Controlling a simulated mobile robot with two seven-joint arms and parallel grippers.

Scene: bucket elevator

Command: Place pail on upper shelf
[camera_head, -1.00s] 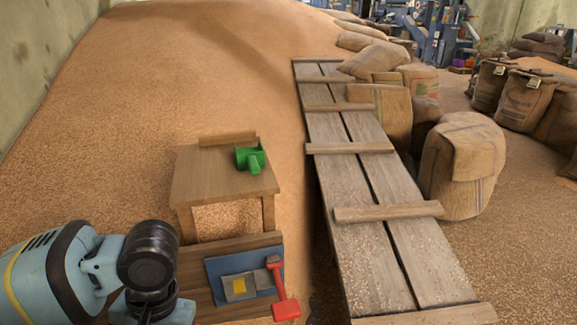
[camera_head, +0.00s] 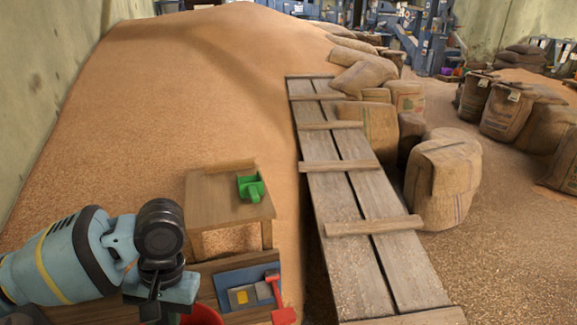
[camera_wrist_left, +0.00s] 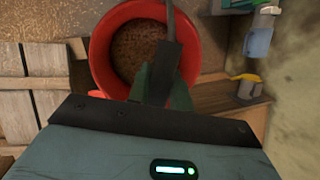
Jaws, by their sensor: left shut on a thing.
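The red pail (camera_wrist_left: 104,58) shows in the left wrist view with brown grain-like stuff inside. Its rim also shows at the bottom edge of the head view (camera_head: 203,316), mostly cut off and behind my arm. My left gripper (camera_wrist_left: 163,72) is shut on the pail's dark handle, above the pail's opening. In the head view, my left wrist is at lower left, in front of the wooden stand. The upper shelf (camera_head: 215,210) is a wooden top, beyond and right of my wrist. My right gripper is not in view.
A green scoop (camera_head: 250,187) sits on the upper shelf's right part. A lower board holds a blue panel (camera_head: 232,279) and a red tool (camera_head: 280,300). A plank walkway (camera_head: 350,200) runs up the right, beside burlap sacks (camera_head: 443,175). Grain (camera_head: 120,130) slopes behind.

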